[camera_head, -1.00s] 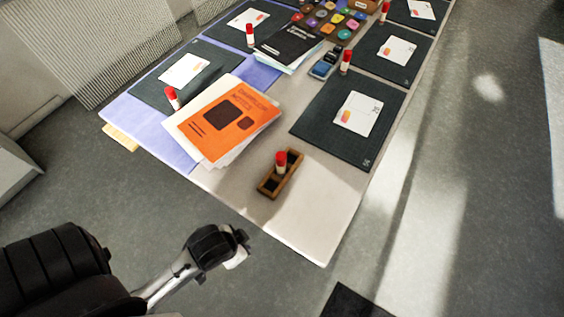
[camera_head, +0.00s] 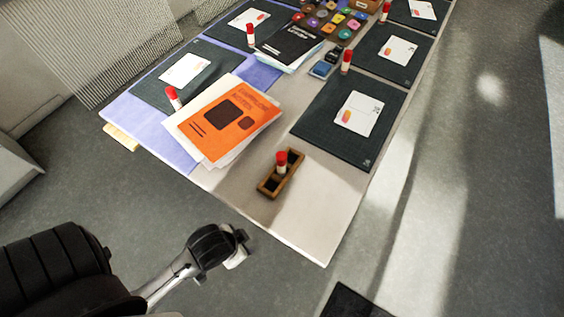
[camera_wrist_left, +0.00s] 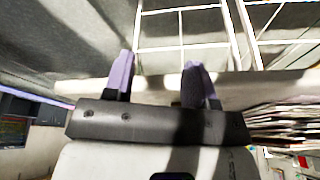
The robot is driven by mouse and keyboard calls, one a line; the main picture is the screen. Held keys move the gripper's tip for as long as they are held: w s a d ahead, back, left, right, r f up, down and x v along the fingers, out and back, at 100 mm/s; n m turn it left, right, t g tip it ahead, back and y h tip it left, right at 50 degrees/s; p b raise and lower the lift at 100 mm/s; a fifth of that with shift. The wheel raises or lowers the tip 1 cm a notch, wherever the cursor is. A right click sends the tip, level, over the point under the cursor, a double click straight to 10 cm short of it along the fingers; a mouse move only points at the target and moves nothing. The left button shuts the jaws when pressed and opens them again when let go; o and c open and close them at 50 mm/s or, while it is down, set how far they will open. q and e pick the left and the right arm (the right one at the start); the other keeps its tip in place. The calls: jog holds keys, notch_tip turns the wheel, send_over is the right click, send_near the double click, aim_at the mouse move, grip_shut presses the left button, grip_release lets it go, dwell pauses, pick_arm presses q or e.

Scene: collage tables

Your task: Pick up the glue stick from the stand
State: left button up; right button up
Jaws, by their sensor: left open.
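A glue stick (camera_head: 281,162) with a red cap and pale body stands upright in the wooden stand (camera_head: 268,186), near the front of the table in the head view. The stand has dark wells, and the stick is in one of them. My left gripper (camera_head: 238,250) is off the table's front edge, left of and nearer than the stand, and apart from it. In the left wrist view its two purple fingers (camera_wrist_left: 158,75) are spread with nothing between them. The stand does not show in the wrist view. My right gripper is not in view.
An orange booklet (camera_head: 232,118) lies on papers left of the stand. The table's front corner (camera_head: 315,225) is bare. The left wrist view has stacked papers (camera_wrist_left: 290,128) at right.

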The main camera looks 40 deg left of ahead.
pick_arm(q)
jog(key=shift+o, duration=0.9)
jog(key=shift+w, duration=0.1)
